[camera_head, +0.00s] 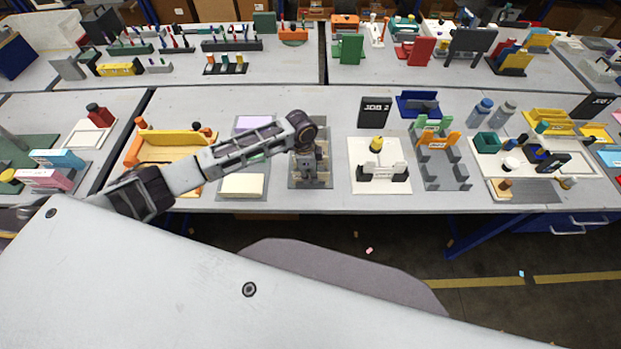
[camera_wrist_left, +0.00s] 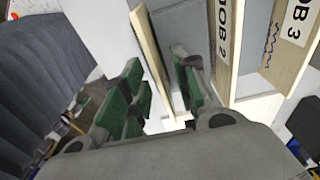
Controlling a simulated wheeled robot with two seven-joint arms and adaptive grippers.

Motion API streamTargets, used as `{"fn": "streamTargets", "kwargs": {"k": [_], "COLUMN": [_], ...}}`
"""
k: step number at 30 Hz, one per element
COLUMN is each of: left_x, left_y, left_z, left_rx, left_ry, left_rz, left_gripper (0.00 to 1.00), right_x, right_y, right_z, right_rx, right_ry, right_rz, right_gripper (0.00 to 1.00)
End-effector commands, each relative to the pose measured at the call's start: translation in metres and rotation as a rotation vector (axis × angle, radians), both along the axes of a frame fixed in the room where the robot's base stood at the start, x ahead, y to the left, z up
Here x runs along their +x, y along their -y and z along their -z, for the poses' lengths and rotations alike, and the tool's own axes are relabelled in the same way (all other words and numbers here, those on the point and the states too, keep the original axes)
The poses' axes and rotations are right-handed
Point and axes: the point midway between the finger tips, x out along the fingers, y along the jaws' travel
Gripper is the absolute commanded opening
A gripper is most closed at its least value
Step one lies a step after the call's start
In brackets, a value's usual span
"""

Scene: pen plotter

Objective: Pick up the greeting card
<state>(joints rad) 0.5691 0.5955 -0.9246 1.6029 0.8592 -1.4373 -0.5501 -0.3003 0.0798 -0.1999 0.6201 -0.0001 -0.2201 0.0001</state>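My left gripper (camera_head: 308,172) points down over a grey mat with pale beige parts, right of the lilac and cream pads. In the left wrist view its green-padded fingers (camera_wrist_left: 158,98) are apart. A thin cream upright panel (camera_wrist_left: 152,50) stands between them, seen nearly edge-on, with a visible gap to the right finger. I cannot tell whether this panel is the greeting card or a divider; the gripper hides most of this spot in the head view. My right gripper is not in view.
Upright panels marked JOB 2 (camera_wrist_left: 225,45) and JOB 3 (camera_wrist_left: 293,30) stand close to the right in the wrist view. In the head view, a black JOB 2 sign (camera_head: 375,112), a white tray (camera_head: 365,155) and an orange holder (camera_head: 165,147) stand nearby.

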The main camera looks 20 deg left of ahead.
Motion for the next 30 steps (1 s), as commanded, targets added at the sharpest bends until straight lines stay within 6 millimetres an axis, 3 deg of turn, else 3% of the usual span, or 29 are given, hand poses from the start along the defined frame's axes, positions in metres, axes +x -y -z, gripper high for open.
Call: {"fn": "streamTargets", "kwargs": {"k": [1, 8, 22, 30], "left_x": [0.0, 0.0, 0.0, 0.001], "left_y": [0.0, 0.0, 0.0, 0.0], "left_z": [0.0, 0.0, -0.003, -0.025], "left_rx": [0.0, 0.0, 0.0, 0.0], "left_ry": [0.0, 0.0, 0.0, 0.002], "left_rz": [0.0, 0.0, 0.0, 0.001], "left_gripper": [0.28, 0.0, 0.0, 0.0], "right_x": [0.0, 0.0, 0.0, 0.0], "right_y": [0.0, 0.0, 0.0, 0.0], "right_z": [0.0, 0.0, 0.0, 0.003], "right_rx": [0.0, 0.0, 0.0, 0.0], "right_ry": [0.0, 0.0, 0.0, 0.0], "right_rz": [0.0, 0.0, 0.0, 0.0], "right_gripper": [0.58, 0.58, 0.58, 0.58]}}
